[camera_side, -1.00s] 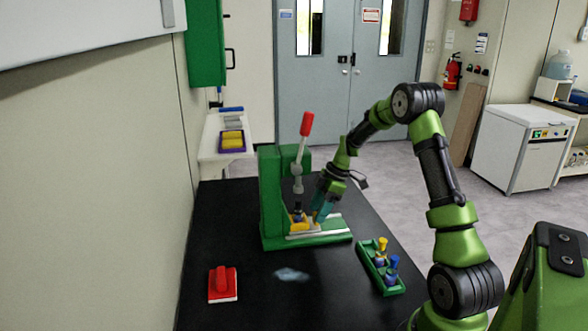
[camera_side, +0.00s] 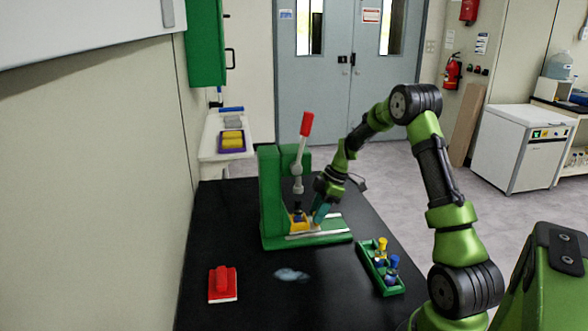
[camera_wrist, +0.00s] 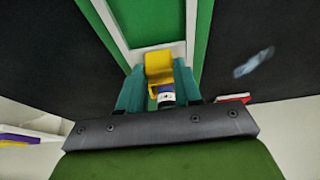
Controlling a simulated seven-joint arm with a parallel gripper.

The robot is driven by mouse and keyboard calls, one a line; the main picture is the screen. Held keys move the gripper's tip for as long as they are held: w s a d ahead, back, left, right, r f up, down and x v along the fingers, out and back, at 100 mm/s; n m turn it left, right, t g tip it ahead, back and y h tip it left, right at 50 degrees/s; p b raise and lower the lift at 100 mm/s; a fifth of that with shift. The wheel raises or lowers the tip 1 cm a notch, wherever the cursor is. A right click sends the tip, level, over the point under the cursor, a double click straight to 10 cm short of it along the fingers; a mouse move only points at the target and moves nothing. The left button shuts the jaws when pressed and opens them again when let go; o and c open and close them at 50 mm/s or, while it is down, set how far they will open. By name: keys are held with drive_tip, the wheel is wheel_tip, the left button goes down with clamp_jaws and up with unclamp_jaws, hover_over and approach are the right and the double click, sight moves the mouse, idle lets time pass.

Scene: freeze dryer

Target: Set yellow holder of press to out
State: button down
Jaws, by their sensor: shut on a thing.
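The green press (camera_side: 272,200) with a red-tipped lever (camera_side: 306,124) stands on the black table. Its yellow holder (camera_side: 298,223) sits on the pale rails of the press base, under the lever. A small dark-topped vial (camera_side: 298,212) stands at the holder. My gripper (camera_side: 319,213) is at the right end of the holder, low over the rails. In the wrist view the teal fingers (camera_wrist: 158,92) are shut on the yellow holder (camera_wrist: 159,66), with the vial (camera_wrist: 166,97) showing between them. The lever is raised.
A green rack (camera_side: 378,266) with several vials stands on the table to the right of the press.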

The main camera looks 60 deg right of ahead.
drive_tip(key=s+d, duration=0.6)
drive_tip(key=shift+s+d, duration=0.25)
drive_tip(key=c, duration=0.8)
unclamp_jaws()
drive_tip(key=shift+o, duration=0.2)
drive_tip(key=shift+r, duration=0.1)
drive_tip(key=shift+r, duration=0.3)
drive_tip(key=v, duration=1.6)
